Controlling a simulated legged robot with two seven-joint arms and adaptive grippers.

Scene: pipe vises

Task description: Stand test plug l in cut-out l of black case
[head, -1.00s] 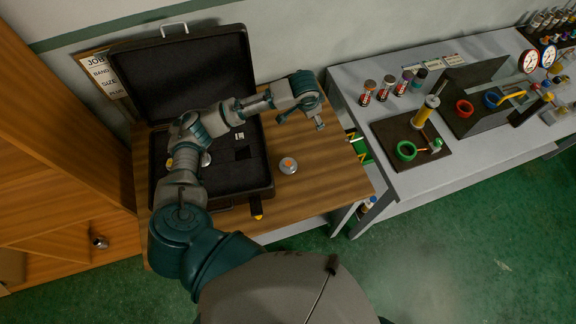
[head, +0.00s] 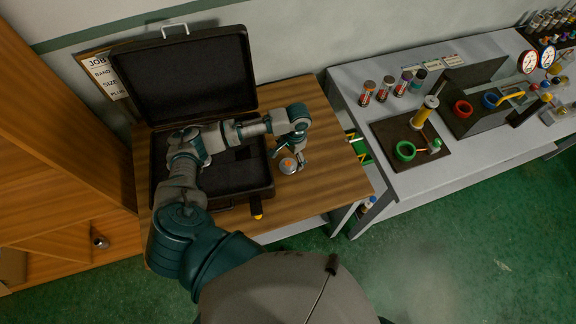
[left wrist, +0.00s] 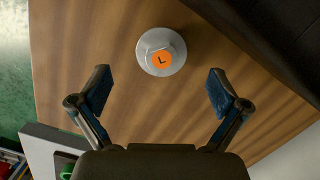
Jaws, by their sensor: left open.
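Test plug l (head: 287,165) is a round grey plug with an orange top, standing on the wooden table to the right of the black case. In the left wrist view the plug (left wrist: 161,52) shows an orange disc marked L. My left gripper (head: 289,158) is open above the plug. In the left wrist view the gripper's fingers (left wrist: 158,85) are spread wide, with the plug beyond their tips and centred between them. The black case (head: 240,191) lies open with its lid up at the back. My left arm hides much of its inside, so cut-out l cannot be made out. My right gripper is not in view.
A grey bench (head: 400,188) stands further right with a green ring (head: 405,151), a yellow-handled tool (head: 424,112) and several small jars. A wooden cabinet is at left.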

